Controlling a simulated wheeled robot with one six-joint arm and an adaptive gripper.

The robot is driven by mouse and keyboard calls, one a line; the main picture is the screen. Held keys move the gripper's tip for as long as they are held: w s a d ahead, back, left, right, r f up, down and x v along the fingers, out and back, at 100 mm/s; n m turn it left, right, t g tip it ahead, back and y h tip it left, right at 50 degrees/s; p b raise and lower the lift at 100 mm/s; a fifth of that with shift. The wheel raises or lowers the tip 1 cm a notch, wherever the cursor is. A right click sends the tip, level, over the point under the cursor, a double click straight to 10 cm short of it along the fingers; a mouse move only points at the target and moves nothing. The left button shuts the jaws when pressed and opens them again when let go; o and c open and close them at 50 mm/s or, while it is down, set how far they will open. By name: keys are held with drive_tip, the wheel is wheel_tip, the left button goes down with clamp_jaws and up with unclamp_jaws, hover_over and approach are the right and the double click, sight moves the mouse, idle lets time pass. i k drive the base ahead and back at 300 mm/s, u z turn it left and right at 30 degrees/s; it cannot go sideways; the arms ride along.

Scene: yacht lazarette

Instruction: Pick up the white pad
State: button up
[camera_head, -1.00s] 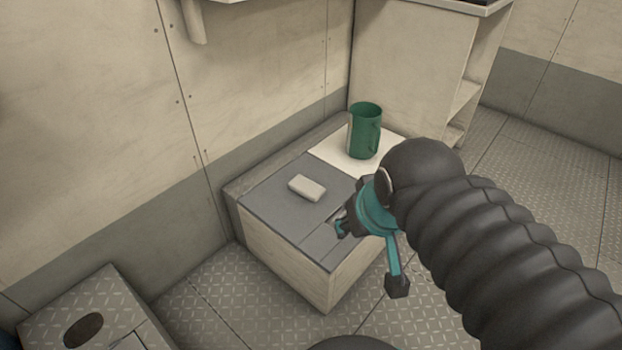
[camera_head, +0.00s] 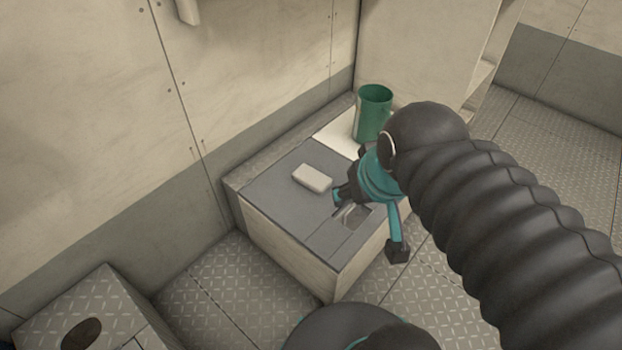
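The white pad (camera_head: 312,178) is a small off-white block with rounded edges. It lies flat on the grey top of a low box (camera_head: 284,207) by the wall. My gripper (camera_head: 340,206) is just to the right of the pad and nearer the camera in the picture, over the box top. A gap shows between the gripper and the pad. The gripper is small and dark here, partly hidden by my arm's wrist, so its finger opening is unclear.
A wall rises behind the box. A metal-topped box with a dark round hole (camera_head: 80,333) sits at lower left. Patterned floor (camera_head: 240,290) is clear between the boxes.

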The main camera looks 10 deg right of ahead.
sight(319, 183)
drive_tip(key=k, duration=1)
drive_tip(key=z, duration=1.45)
drive_tip(key=i, duration=1.15)
drive_tip(key=u, duration=2.1)
drive_tip(key=i, duration=0.5)
drive_tip(key=z, duration=0.05)
